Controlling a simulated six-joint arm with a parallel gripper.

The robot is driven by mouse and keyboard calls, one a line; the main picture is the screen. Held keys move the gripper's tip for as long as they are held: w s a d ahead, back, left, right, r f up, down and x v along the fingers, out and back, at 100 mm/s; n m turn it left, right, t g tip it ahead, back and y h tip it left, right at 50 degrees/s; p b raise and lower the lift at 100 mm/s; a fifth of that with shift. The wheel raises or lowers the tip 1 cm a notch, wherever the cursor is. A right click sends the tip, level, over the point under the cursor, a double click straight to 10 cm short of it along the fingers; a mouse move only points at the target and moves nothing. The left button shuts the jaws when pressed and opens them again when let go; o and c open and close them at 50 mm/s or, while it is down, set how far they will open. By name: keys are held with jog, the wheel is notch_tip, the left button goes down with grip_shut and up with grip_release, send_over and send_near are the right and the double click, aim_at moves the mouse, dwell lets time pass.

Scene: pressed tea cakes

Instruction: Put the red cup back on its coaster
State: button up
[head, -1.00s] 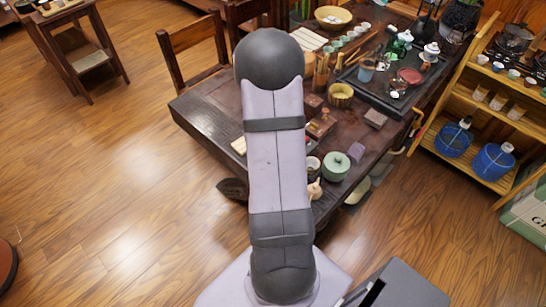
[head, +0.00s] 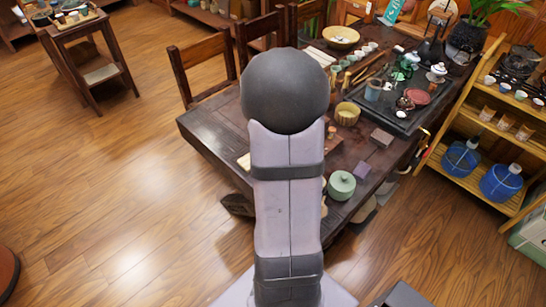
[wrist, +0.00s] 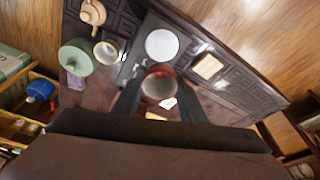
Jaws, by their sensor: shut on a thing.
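In the wrist view the red cup (wrist: 160,85), with a red rim and a pale inside, sits between the two fingers of my gripper (wrist: 158,104). My gripper is shut on it. A small square tan piece (wrist: 208,66) lies to the right of the disc. In the head view my arm hides the gripper and the cup. The gap between the cup and the table cannot be judged.
A green lidded jar (wrist: 76,55), a small open cup (wrist: 106,51) and a tan teapot (wrist: 93,12) stand left of the disc. The jar also shows in the head view (head: 341,185). A dark tea tray (head: 395,110) with teaware fills the table's far right.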

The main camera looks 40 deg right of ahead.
jog(key=w+a+f+n+b, duration=0.2)
jog(key=w+a+f, duration=0.2)
jog(key=w+f, duration=0.3)
jog(key=shift+w+d+r+m, duration=0.9)
jog(key=shift+w+d+r, duration=0.65)
jog(key=shift+w+r, duration=1.65)
jog(key=shift+w+f+p, duration=0.15)
jog(key=shift+f+p, duration=0.35)
jog(key=shift+f, duration=2.2)
jog(key=shift+w+f+p, duration=0.1)
jog(key=shift+f+p, duration=0.35)
jog(key=shift+f, duration=2.2)
jog(key=shift+f, duration=0.1)
jog(key=shift+f, duration=0.1)
jog(key=o, duration=1.1)
